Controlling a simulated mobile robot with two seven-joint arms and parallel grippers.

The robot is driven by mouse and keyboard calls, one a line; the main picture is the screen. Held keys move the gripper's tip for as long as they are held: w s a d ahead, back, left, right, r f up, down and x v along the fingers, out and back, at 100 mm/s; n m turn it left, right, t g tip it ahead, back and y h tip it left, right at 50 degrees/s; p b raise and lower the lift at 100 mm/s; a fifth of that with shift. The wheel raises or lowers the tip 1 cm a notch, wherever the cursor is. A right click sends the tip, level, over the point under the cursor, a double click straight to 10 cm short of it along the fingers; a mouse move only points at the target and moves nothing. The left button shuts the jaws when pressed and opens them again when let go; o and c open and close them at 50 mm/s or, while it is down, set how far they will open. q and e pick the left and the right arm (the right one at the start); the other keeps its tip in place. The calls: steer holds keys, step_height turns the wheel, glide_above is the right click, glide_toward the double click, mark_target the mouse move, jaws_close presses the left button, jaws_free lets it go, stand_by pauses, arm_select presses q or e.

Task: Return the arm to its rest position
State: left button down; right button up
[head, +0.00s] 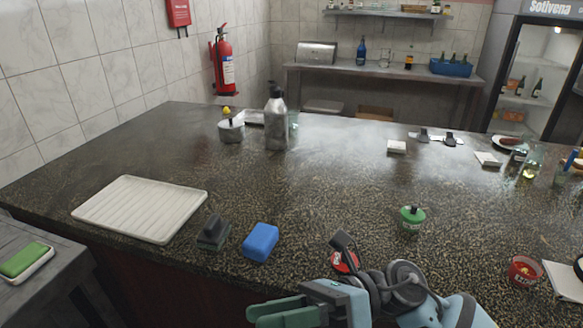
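My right gripper (286,312) shows at the bottom middle of the head view, in front of the counter's near edge, with its green fingers pointing left. The two fingers lie close together in this view, and I cannot tell whether a gap remains between them. I see no object held in them. My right arm (440,308) comes in from the lower right. My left gripper and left arm are not in view.
The dark speckled counter (330,190) has a clear middle. Near its front edge are a white ribbed tray (140,208), a dark-handled block (214,233), a blue block (261,242) and a green-lidded container (412,217). A red bowl (524,270) sits at right.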

steer(key=w+d+f+m+t+h, duration=0.2)
steer(key=d+f+m+t+h, duration=0.15)
steer(key=f+m+t, duration=0.6)
steer(key=w+d+f+m+t+h+p, duration=0.1)
steer(key=w+d+f+m+t+h, duration=0.35)
steer(key=m, duration=1.05)
steer(key=s+d+f+m+t+h, duration=0.1)
steer(key=d+f+m+t, duration=0.3)
steer(key=m+t, duration=0.7)
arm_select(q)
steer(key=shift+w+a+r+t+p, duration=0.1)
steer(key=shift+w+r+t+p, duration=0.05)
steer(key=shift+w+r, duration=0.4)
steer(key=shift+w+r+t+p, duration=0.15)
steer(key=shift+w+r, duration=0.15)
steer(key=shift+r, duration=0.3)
arm_select(e)
steer(key=s+d+f+m+g+h, duration=0.4)
steer(key=s+d+f+m, duration=0.1)
steer(key=s+f, duration=0.5)
steer(key=s+d+f+m+g+h, duration=0.4)
steer(key=s+f+m, duration=0.3)
steer(key=s+f, duration=0.3)
steer(key=shift+s+d+f+g, duration=0.2)
steer(key=shift+d+f+g, duration=0.45)
steer(key=shift+f+g, duration=0.15)
